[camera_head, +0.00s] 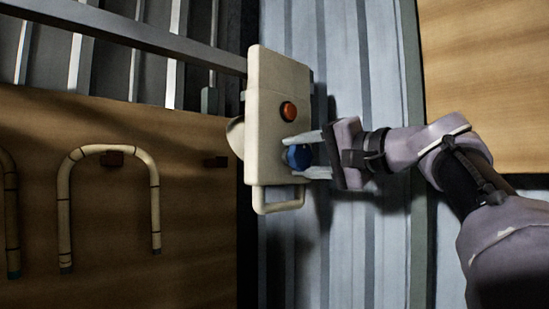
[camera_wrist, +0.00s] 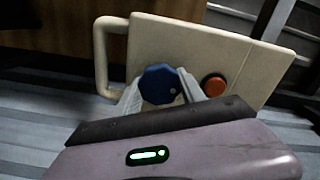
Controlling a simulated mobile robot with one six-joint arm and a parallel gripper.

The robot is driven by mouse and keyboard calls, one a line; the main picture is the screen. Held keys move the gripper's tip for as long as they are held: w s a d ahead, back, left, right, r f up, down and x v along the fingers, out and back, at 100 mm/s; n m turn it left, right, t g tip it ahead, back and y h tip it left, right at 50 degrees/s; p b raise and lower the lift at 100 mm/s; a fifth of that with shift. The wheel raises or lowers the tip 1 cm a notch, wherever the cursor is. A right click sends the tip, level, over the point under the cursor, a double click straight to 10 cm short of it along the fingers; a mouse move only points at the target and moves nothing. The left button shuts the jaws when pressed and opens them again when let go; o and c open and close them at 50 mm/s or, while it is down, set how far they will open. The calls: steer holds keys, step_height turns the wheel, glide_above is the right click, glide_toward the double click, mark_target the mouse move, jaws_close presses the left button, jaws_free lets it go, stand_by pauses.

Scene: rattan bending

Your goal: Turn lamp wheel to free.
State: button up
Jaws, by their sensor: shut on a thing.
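A cream-coloured lamp box (camera_head: 275,85) hangs from a metal rail in the head view, with a handle loop at its lower end. A blue wheel (camera_head: 299,157) sits on its face, below an orange button (camera_head: 288,111). My gripper (camera_head: 308,157) reaches in from the right, its two pale fingers above and below the blue wheel, shut on it. In the wrist view, the blue wheel (camera_wrist: 158,85) sits between the fingers, with a small pale dot on its right side. The orange button (camera_wrist: 214,85) is to its right, clear of the fingers.
A metal rail (camera_head: 130,32) runs from the upper left to the lamp box. A bent rattan piece (camera_head: 63,200) hangs on a wooden board (camera_head: 195,240) at left. Grey corrugated wall (camera_head: 345,60) stands behind my gripper. A wooden panel (camera_head: 490,80) is at upper right.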

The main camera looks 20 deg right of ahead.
steer(key=shift+f, duration=0.1)
steer(key=o, duration=1.4)
steer(key=shift+c, duration=0.2)
steer(key=shift+s+d, duration=0.1)
steer(key=b+v, duration=0.1)
steer(key=v, duration=1.6)
steer(key=shift+s, duration=0.15)
